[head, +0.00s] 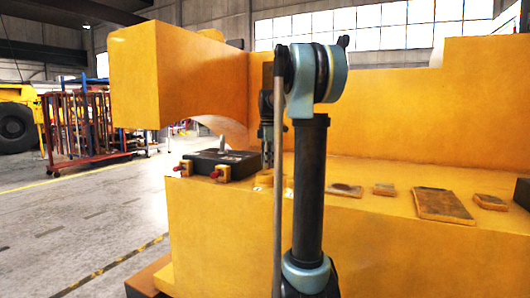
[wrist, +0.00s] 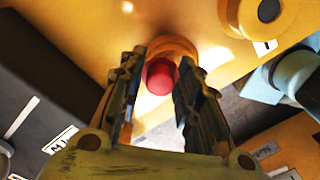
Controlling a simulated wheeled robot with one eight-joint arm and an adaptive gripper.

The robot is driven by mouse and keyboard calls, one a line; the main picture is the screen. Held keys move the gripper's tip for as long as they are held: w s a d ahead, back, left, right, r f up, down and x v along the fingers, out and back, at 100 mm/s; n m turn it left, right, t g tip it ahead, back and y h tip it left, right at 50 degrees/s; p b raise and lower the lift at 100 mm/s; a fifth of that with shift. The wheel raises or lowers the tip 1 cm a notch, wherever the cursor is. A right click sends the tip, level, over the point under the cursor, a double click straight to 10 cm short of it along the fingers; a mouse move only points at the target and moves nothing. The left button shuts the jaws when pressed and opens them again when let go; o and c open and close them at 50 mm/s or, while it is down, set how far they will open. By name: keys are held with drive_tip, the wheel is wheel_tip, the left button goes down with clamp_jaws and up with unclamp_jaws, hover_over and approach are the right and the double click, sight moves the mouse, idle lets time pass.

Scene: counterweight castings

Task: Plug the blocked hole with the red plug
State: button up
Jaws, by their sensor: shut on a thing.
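The red plug (wrist: 160,76) shows between the two dark fingers of my gripper (wrist: 158,92) in the wrist view, which are shut on it. A round yellow boss (wrist: 178,46) lies just beyond the plug, partly covered by it; I cannot tell whether the plug touches it. A second round boss with a dark centre (wrist: 268,11) is at the upper right. I cannot tell which hole is the blocked one. In the head view my gripper (head: 267,150) points down over the yellow casting, close to its top face; the plug is hidden there.
A black box (head: 222,158) with yellow blocks and red parts (head: 220,174) stands left of my gripper on the casting (head: 225,215). An overhanging yellow block (head: 178,75) is above left. Several flat plates (head: 440,204) lie to the right. A walled face rises behind.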

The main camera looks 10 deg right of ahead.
drive_tip(key=shift+a+r, duration=0.1)
drive_tip(key=shift+a, duration=0.5)
drive_tip(key=r+m, duration=0.1)
drive_tip(key=s+r+m, duration=0.1)
drive_tip(key=r, duration=0.1)
drive_tip(key=s+r+m, duration=0.1)
drive_tip(key=r+m, duration=0.1)
drive_tip(key=shift+a, duration=0.25)
drive_tip(key=shift+f, duration=2.85)
drive_tip(key=shift+f, duration=1.05)
drive_tip(key=shift+r, duration=0.3)
drive_tip(key=shift+r, duration=0.7)
